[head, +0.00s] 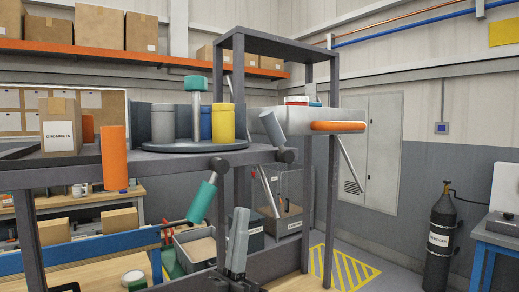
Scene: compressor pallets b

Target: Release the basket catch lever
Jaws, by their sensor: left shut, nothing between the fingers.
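A dark frame carries a pale basket-like tray (268,120) with an orange grip (338,126) at its right. A lever with a grey handle (271,124) leans up and left from a dark pivot in front of it. A second lever with a teal handle (202,203) hangs down and left from another dark pivot. I cannot tell for certain which one is the basket catch lever. My right gripper is not in view.
A round dark plate (195,146) on the frame holds grey, blue and yellow cylinders and a teal-topped post. An orange upright cylinder (115,158) and a carton (60,125) stand left. Dark posts flank the levers. A black gas bottle (441,240) stands right.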

